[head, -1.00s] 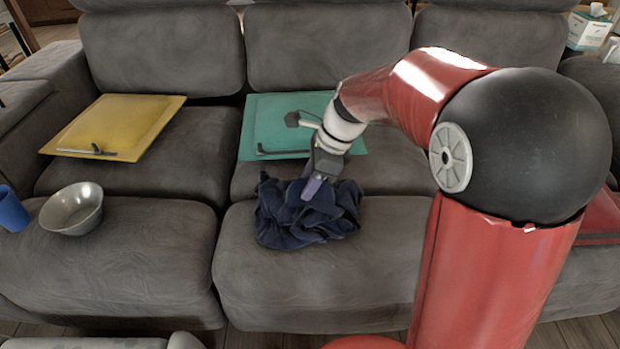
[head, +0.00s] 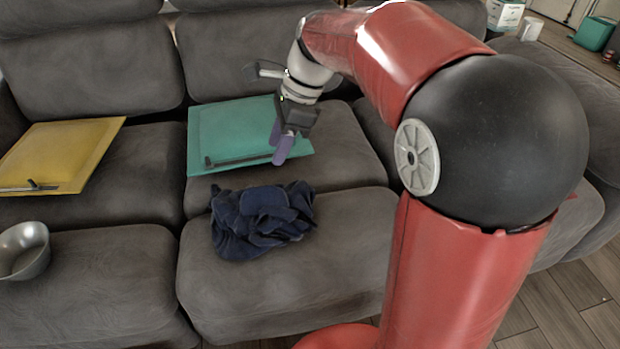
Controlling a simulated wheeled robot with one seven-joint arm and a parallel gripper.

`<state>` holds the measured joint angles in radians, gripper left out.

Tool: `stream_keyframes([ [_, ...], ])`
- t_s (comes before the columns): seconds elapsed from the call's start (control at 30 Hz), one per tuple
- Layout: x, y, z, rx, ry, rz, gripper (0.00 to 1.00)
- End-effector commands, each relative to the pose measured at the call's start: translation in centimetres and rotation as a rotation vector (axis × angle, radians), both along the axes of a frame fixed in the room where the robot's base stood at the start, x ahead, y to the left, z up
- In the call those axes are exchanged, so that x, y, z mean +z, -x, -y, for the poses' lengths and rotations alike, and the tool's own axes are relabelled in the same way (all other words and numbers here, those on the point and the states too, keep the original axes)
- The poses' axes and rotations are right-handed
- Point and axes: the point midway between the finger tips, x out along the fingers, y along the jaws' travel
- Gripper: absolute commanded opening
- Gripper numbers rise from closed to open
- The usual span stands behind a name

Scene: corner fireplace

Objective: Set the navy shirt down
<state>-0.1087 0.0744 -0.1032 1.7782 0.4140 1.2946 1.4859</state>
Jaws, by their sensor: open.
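The navy shirt (head: 262,222) lies in a crumpled heap on the front part of the middle seat of the grey sofa (head: 330,270). My gripper (head: 279,150) is open and empty, with its purple fingers pointing down. It is above and behind the shirt, apart from it, in front of the teal panel in the picture. The shirt's underside is hidden.
A teal panel (head: 235,128) with a dark bar lies behind the shirt. A yellow panel (head: 62,152) lies at the left, with a metal bowl (head: 24,252) in front of it. Bare sofa seat (head: 95,285) lies left of the shirt.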

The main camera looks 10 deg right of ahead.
Motion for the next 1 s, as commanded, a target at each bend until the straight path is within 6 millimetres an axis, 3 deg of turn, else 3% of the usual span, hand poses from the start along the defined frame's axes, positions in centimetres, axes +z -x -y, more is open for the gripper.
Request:
stream_keyframes([
  [0.17,0.9,3.3,1.5,0.185,0.059,0.146,0.41],
  [0.4,0.6,12.4,5.2,0.802,0.333,0.5,0.41],
  [0.6,-1.4,17.6,7.4,1.261,0.585,0.647,0.41],
  [0.8,-2.6,19.4,8.2,1.467,0.7,0.676,0.41],
  [1.0,-2.7,19.5,8.3,1.484,0.706,0.676,0.41],
])
